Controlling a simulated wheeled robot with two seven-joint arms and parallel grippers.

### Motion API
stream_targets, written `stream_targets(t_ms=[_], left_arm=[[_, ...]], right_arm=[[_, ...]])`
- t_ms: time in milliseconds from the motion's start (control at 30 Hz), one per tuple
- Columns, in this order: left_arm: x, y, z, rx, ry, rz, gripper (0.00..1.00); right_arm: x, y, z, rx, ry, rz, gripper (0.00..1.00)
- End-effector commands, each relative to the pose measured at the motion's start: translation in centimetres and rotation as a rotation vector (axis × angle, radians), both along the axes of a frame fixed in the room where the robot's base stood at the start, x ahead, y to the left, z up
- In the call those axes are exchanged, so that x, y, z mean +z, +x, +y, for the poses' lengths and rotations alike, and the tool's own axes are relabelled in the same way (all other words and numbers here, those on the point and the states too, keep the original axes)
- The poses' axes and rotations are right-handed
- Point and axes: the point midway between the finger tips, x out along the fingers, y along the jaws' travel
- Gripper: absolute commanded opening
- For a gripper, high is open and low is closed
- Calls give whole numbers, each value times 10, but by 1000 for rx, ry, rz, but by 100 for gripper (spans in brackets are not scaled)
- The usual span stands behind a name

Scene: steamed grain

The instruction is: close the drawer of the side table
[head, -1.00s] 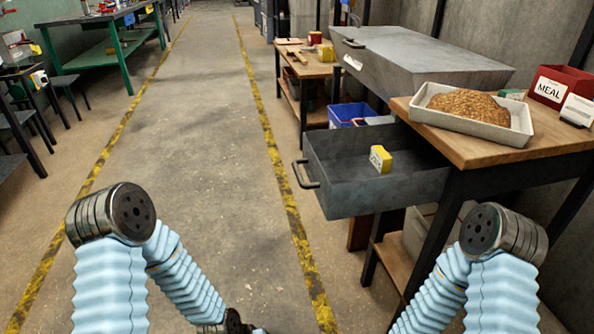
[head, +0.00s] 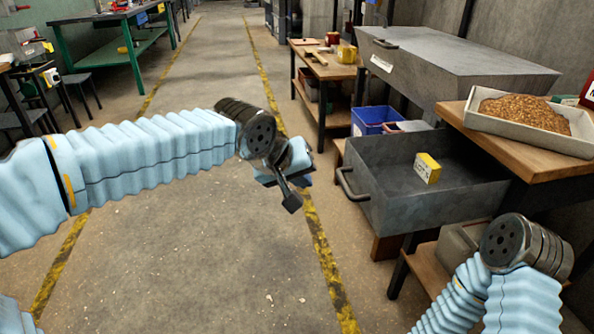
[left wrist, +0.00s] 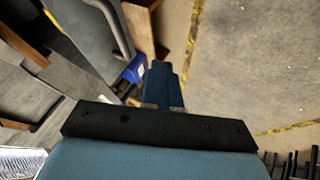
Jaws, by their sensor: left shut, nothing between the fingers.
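The side table's grey drawer (head: 430,207) stands pulled out in the head view, with its dark bar handle (head: 350,187) on the left-facing front. A small yellow and white box (head: 427,168) sits inside it. The side table's wooden top (head: 470,133) is at the right, above the drawer. My left gripper (head: 291,203) is shut and empty, to the left of the handle and apart from it. In the left wrist view its shut fingers (left wrist: 163,85) point toward the floor, with the handle (left wrist: 120,30) at upper left. Of my right arm only links show; its gripper is out of view.
A tray (head: 530,133) of brown grain rests on the table top. A large grey metal cabinet (head: 450,65) stands behind. A blue bin (head: 376,119) is beyond the drawer, and a small wooden bench (head: 325,66) farther back. The floor left of the drawer is clear.

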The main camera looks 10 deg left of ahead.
Motion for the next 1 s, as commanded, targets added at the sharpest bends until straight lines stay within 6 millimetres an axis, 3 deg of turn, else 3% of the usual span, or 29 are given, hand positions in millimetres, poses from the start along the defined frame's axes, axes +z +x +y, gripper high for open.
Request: stream_targets(t_ms=[200, 500, 1000], left_arm=[[-37, 25, -16, -2, 2, 4, 0], [-28, 36, -50, -2, 0, 0, 0], [-28, 38, -54, -2, 0, 0, 0]], right_arm=[[2, 0, 0, 0, 0, 0, 34], [11, 0, 0, 2, 1, 0, 34], [11, 0, 1, 2, 1, 0, 34]])
